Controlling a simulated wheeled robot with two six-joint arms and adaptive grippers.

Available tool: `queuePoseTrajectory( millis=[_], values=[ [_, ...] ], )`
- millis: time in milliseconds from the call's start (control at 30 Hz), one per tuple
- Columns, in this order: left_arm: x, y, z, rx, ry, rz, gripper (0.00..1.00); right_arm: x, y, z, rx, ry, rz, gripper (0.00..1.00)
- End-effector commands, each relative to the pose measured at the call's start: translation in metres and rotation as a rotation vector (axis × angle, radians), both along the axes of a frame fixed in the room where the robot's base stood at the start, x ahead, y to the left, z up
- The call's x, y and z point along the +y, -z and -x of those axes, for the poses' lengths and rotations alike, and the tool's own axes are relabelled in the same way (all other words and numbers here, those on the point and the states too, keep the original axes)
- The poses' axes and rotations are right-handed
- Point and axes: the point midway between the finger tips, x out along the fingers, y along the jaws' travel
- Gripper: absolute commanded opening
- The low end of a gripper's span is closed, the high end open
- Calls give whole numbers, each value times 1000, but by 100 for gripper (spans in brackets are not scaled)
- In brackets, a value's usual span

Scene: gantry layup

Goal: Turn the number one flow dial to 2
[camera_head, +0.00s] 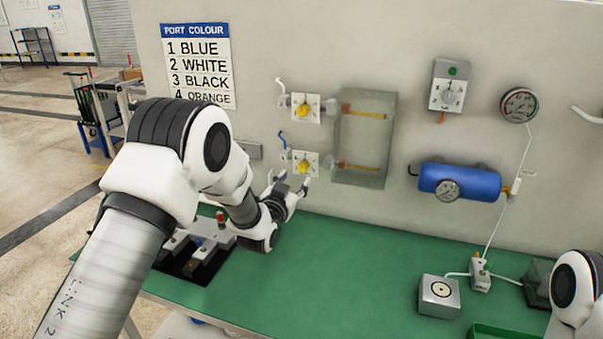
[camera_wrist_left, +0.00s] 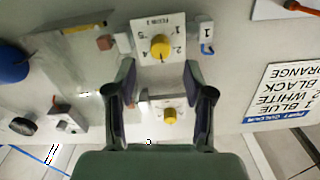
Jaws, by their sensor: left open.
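The number one flow dial (camera_head: 304,167) is a yellow knob on a white square plate, the lower of two on the wall panel, with a blue tube at its left. It also shows upside down in the left wrist view (camera_wrist_left: 160,47), beside a white tag marked 1. I cannot read its pointer setting for sure. My left gripper (camera_head: 292,181) is open and empty, just in front of and below this dial. In the left wrist view its fingers (camera_wrist_left: 160,75) stand apart, with the knob between and beyond the tips. My right gripper is out of view.
The upper flow dial (camera_head: 304,107) sits above, with a grey box (camera_head: 363,138) to the right. A blue tank (camera_head: 459,182) and a gauge (camera_head: 519,105) are farther right. A black tray (camera_head: 187,262) lies on the green bench (camera_head: 330,275), whose middle is clear.

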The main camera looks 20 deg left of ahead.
Motion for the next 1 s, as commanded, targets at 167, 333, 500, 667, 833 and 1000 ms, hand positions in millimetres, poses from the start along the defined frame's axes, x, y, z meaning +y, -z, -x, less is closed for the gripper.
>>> queuePoseTrajectory(
  millis=[167,333,500,667,833,1000],
  values=[
    [-1,-4,-36,-2,0,0,53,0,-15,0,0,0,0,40],
    [-2,-2,-55,0,0,0,53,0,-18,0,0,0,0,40],
    [-2,-1,-57,0,0,0,53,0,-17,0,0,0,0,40],
    [-2,-1,-57,0,0,0,24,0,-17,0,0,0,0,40],
    [-2,-1,-57,0,0,0,0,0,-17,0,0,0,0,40],
    [-2,0,-57,0,0,5,0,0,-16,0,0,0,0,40]
  ],
)
